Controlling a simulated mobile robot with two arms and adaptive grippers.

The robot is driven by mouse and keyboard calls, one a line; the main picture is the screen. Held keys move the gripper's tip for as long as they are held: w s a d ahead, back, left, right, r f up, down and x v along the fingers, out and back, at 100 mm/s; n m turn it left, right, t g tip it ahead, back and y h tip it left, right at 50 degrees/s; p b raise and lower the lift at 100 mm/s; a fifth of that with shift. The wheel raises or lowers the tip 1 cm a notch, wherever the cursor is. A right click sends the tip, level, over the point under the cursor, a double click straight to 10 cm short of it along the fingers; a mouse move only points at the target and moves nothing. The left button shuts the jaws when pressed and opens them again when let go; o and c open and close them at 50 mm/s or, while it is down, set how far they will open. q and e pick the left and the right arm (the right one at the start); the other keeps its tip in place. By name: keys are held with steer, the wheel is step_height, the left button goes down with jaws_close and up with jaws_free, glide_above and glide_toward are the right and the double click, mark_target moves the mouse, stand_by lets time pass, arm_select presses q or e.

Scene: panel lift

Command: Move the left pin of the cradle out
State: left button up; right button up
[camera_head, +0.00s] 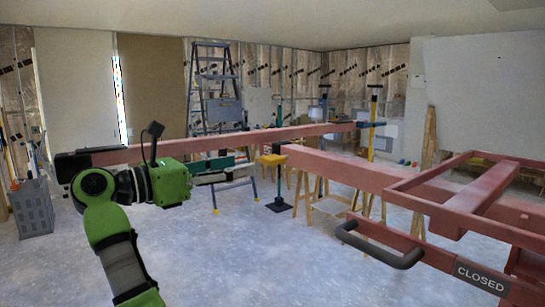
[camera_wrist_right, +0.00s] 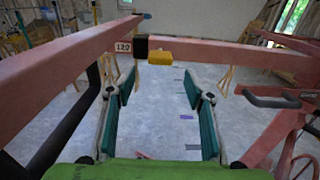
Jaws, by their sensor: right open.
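The cradle is a frame of dull red steel bars (camera_head: 480,190) at the right of the head view. One bar (camera_head: 345,172) reaches left from it to a yellow block (camera_head: 272,160). The yellow block (camera_wrist_right: 174,53) also shows in the wrist view, beside a black end piece (camera_wrist_right: 141,46). I cannot tell which piece is the left pin. My right gripper (camera_head: 222,170) is open and empty, its teal pads (camera_wrist_right: 158,120) apart over bare floor. My left gripper is out of view.
A dark handle (camera_head: 380,246) and a "CLOSED" plate (camera_head: 482,277) are on the cradle's near side. Trestles (camera_head: 320,200), a stepladder (camera_head: 212,85) and a grey crate (camera_head: 32,208) stand around. The floor (camera_head: 250,250) in front is clear.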

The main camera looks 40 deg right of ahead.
mark_target(264, 160)
steer(key=d, duration=0.3)
steer(key=d+p, duration=0.1)
steer(key=d, duration=0.2)
steer(key=s+d+p, duration=0.1)
steer(key=d, duration=0.1)
steer(key=shift+d, duration=1.1)
steer(key=shift+c, duration=0.4)
